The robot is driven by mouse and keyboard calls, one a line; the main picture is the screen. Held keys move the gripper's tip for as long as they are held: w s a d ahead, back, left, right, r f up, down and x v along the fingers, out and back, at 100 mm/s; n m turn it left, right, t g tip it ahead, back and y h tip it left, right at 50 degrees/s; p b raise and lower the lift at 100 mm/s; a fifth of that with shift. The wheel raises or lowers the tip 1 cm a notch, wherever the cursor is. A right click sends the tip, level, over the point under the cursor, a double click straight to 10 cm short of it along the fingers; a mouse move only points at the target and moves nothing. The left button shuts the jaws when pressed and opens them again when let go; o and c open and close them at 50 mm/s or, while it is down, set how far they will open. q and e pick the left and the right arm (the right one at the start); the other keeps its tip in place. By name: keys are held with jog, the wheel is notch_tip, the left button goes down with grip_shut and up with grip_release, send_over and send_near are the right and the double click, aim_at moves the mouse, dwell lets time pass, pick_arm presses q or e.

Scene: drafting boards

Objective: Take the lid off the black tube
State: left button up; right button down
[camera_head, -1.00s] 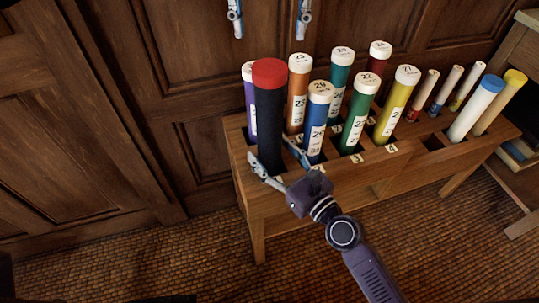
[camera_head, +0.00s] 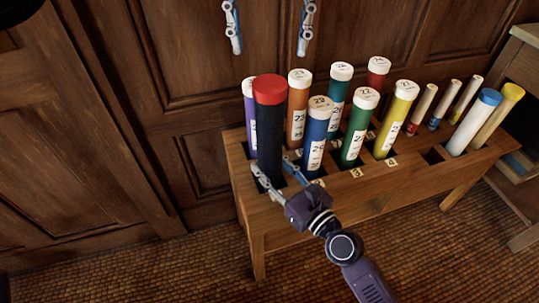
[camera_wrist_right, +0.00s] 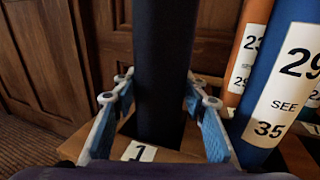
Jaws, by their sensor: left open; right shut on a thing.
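The black tube (camera_head: 270,135) stands nearly upright in the left end of the wooden rack (camera_head: 375,205), with its red lid (camera_head: 270,90) on top. My right gripper (camera_head: 270,165) is shut on the tube's lower part, just above the rack. The right wrist view shows the tube (camera_wrist_right: 163,70) between the blue fingers (camera_wrist_right: 158,90), above a label marked 1; the lid is out of that view. My left gripper (camera_head: 268,48) is open and empty. Only its two fingers show, pointing down from the top edge, above the lid in the picture and wide apart.
Purple (camera_head: 249,115), orange (camera_head: 298,105), blue (camera_head: 317,135) and green (camera_head: 359,130) tubes with white caps crowd close to the black tube. More tubes, including a yellow one (camera_head: 396,120), fill the rack's right part. Wooden panelling (camera_head: 190,70) stands close behind. A shelf unit (camera_head: 525,120) is at right.

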aim_at(269, 83)
pick_arm(q)
jog(key=n, duration=0.2)
jog(key=r+n, duration=0.1)
jog(key=n, duration=0.1)
notch_tip(269, 83, down, 9)
jog(key=n, duration=1.4)
jog(key=shift+r, duration=0.15)
jog(key=c, duration=1.4)
